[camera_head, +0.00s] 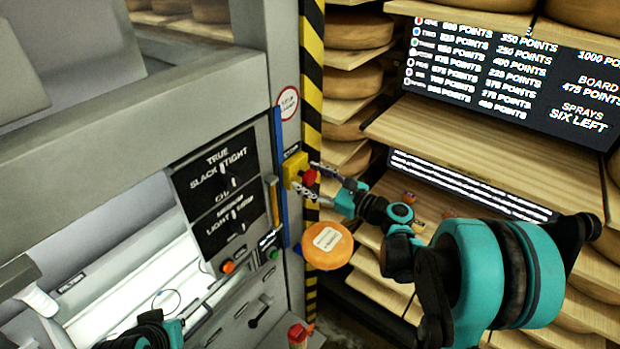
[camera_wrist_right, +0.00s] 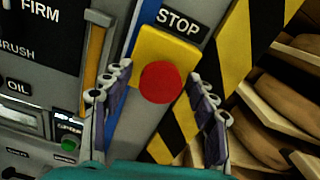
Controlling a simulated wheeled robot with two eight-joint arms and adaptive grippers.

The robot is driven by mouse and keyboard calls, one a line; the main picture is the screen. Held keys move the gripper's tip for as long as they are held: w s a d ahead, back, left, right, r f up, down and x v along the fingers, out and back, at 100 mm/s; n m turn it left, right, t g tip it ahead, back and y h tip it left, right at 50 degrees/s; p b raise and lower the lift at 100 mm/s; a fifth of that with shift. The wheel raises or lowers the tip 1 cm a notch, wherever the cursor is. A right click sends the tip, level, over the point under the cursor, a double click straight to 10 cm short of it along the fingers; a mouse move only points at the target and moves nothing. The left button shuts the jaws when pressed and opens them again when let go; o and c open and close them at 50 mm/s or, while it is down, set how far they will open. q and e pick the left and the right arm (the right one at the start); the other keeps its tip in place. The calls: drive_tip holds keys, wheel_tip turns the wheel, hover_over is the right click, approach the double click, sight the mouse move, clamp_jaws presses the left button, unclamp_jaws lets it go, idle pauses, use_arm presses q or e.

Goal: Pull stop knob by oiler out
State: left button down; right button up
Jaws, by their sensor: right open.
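The stop knob is a red round button (camera_head: 309,177) on a yellow box (camera_head: 292,168) fixed to the grey machine post. In the right wrist view the red knob (camera_wrist_right: 160,82) faces me under a STOP label. My right gripper (camera_head: 318,184) is open at the knob. Its fingers show on both sides of the knob in the wrist view (camera_wrist_right: 159,108); I cannot tell whether they touch it. Part of my left gripper (camera_head: 185,322) shows low at the left; its jaws are unclear. I cannot identify the oiler for certain; an OIL label (camera_wrist_right: 18,86) shows left of the knob.
An orange round piece with a white label (camera_head: 328,246) is just below the knob. A black-and-yellow striped post edge (camera_head: 313,95) runs beside it. Shelves of cheese wheels (camera_head: 352,82) and a points board (camera_head: 500,70) stand right. A control panel (camera_head: 215,180) is left.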

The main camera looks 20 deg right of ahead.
clamp_jaws()
drive_tip(key=shift+s+d+f, duration=0.1)
drive_tip(key=shift+s+d, duration=0.35)
drive_tip(key=shift+s, duration=0.05)
drive_tip(key=shift+s+d, duration=0.1)
drive_tip(key=shift+s, duration=0.05)
drive_tip(key=shift+c, duration=0.7)
unclamp_jaws()
drive_tip(key=shift+o, duration=0.7)
drive_tip(key=shift+s, duration=0.1)
drive_tip(key=v, duration=1.2)
